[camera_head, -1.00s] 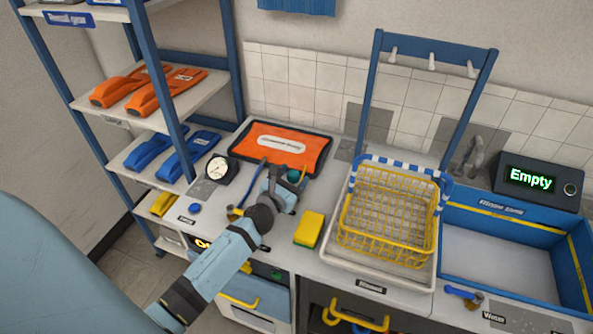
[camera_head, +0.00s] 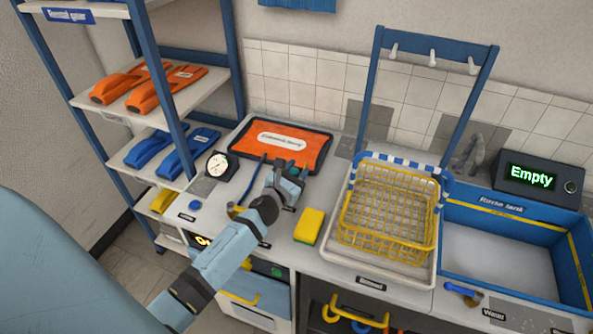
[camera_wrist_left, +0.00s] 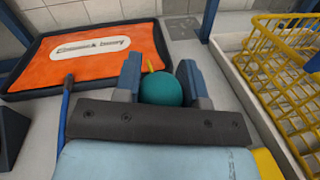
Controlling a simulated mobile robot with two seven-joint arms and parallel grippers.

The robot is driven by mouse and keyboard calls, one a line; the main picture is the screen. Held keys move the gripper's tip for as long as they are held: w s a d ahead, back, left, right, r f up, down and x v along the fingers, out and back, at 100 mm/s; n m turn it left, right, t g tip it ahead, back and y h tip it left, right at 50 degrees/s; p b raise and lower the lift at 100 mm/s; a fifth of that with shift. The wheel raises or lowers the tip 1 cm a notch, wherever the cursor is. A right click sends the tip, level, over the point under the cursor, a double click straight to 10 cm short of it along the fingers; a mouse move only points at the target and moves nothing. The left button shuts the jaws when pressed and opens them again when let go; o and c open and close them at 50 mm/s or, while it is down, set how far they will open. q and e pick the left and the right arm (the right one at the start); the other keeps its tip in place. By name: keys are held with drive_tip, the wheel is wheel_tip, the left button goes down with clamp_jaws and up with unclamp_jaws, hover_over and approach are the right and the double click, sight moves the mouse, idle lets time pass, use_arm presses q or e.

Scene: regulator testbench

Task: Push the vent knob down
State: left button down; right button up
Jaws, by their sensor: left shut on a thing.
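A teal round knob (camera_wrist_left: 161,89) sits between the two fingers of my left gripper (camera_wrist_left: 162,82) in the left wrist view. My left gripper is shut on this knob, low over the bench. In the head view the left gripper (camera_head: 291,181) is just in front of the orange mat, and it mostly hides the knob. The label of the knob is not visible, so I cannot read whether it is the vent knob. A small blue button (camera_head: 196,205) lies on the bench to the left, apart from the gripper. My right gripper is not in view.
A dial gauge (camera_head: 220,166) stands left of the gripper. The orange mat (camera_head: 255,150) lies behind it. A yellow sponge (camera_head: 309,226) and a yellow wire basket (camera_head: 345,224) are close on the right. A shelf rack (camera_head: 163,85) stands at the left.

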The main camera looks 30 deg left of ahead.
use_arm(q)
wheel_tip(320, 180, down, 3)
drive_tip(key=shift+f+b, duration=0.1)
drive_tip(key=shift+b, duration=1.15)
drive_tip(key=shift+s, duration=0.1)
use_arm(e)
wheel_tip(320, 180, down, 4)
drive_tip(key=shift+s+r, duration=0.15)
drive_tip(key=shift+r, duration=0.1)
use_arm(q)
drive_tip(key=c, duration=0.7)
unclamp_jaws()
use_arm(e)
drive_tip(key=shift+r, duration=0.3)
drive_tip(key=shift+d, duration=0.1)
